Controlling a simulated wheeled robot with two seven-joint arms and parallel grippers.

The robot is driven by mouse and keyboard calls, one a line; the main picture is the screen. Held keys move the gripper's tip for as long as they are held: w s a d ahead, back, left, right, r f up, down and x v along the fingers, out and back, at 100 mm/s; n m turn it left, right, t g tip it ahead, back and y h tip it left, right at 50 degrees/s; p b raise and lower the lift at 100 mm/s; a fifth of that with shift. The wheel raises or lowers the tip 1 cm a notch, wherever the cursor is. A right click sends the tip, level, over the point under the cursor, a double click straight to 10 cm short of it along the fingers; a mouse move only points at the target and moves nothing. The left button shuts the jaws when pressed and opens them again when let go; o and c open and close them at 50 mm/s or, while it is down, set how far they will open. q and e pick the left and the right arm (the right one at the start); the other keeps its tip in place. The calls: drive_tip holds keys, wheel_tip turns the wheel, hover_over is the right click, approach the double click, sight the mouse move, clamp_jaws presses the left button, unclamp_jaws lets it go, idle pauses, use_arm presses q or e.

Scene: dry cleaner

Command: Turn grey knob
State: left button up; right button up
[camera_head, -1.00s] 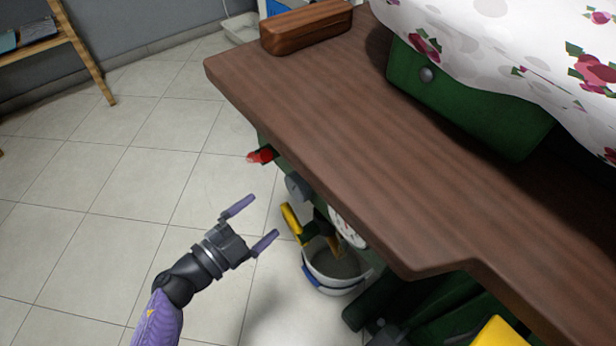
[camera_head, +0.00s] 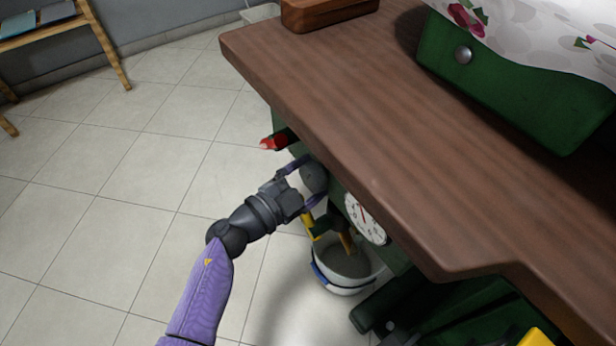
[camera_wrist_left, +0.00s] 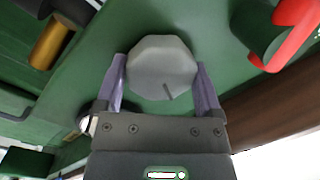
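The grey knob (camera_head: 314,178) sits on the green machine front under the brown tabletop. In the left wrist view the grey knob (camera_wrist_left: 162,68) is a many-sided cap with a dark mark line near its lower edge. My left gripper (camera_head: 303,179) is at the knob, with one purple finger on each side of it. In the left wrist view the left gripper's fingers (camera_wrist_left: 161,80) are spread around the knob. The left finger looks close to the knob's side; I cannot tell whether either finger touches it. My right gripper is not in view.
A red-tipped handle (camera_head: 273,143) sticks out left of the knob. A bucket (camera_head: 345,268) stands below. The brown tabletop (camera_head: 400,130) overhangs the knob.

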use_arm(q)
drive_tip(key=shift+c, duration=1)
drive_tip(key=shift+m, duration=0.4)
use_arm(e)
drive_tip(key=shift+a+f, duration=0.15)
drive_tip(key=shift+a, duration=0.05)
use_arm(q)
drive_tip(key=shift+f+m+b, duration=0.1)
drive_tip(key=shift+m+b, duration=0.2)
drive_tip(key=shift+m, duration=0.3)
drive_tip(key=m+b, duration=0.1)
drive_tip(key=m, duration=0.2)
drive_tip(key=m+h+b, duration=0.1)
drive_tip(key=m, duration=0.2)
drive_tip(key=shift+m, duration=0.3)
drive_tip(key=shift+m+b, duration=0.3)
drive_tip(key=shift+m, duration=0.1)
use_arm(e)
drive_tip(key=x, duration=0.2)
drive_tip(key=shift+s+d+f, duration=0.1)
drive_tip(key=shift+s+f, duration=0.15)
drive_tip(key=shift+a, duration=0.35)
